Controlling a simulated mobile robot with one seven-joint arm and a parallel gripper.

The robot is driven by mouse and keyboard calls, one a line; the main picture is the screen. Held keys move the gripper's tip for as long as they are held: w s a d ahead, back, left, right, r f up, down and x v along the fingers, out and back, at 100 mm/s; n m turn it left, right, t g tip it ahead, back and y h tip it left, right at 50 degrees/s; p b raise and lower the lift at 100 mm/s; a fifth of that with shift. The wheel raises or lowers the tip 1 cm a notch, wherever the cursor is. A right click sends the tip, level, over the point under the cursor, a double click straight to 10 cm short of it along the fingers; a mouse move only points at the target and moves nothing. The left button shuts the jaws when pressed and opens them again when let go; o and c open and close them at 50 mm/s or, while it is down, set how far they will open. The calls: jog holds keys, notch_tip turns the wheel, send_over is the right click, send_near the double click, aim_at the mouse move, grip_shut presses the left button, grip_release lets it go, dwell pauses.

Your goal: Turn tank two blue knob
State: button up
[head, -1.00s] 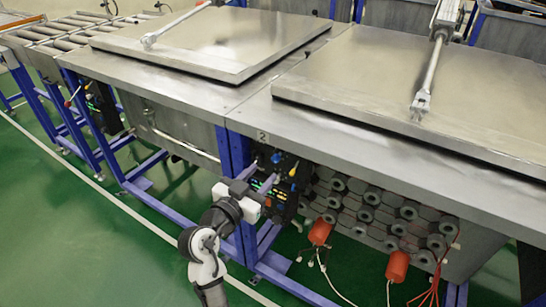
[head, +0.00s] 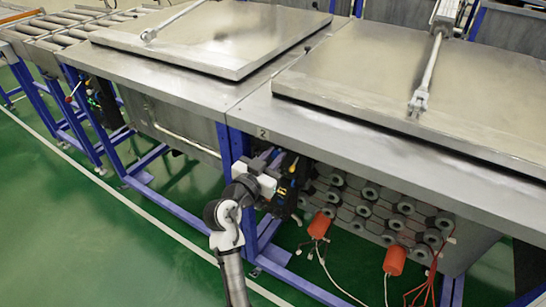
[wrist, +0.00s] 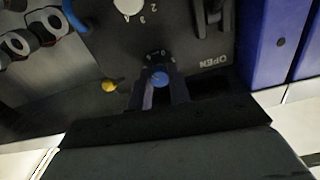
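The tank two blue knob (wrist: 159,78) shows in the wrist view as a small round blue cap on a dark control panel (wrist: 200,45). My gripper (wrist: 160,84) is at the panel, with one finger on each side of the knob. The fingers stand apart and look open; I cannot tell whether they touch the knob. In the head view my gripper (head: 271,159) is in front of the panel below the plate marked 2 (head: 262,134), and it hides the blue knob there.
A yellow knob (wrist: 110,85) and a white dial (wrist: 128,6) are nearby on the panel. A blue frame post (wrist: 270,45) stands close beside it. The metal tank top (head: 350,145) overhangs above. Orange cylinders (head: 320,225) with cables hang to the right.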

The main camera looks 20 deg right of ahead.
grip_shut()
jog(key=n+p, duration=0.1)
jog(key=n, duration=0.2)
jog(key=shift+n, duration=0.4)
jog(key=n+p, duration=0.2)
jog(key=n, duration=0.2)
jog(key=shift+n, duration=0.3)
jog(key=n+p, duration=0.3)
jog(key=n, duration=0.2)
jog(key=shift+w+a, duration=0.1)
jog(key=shift+f+n+p, duration=0.1)
jog(key=shift+n+p, duration=1.15)
jog(key=shift+n, duration=0.85)
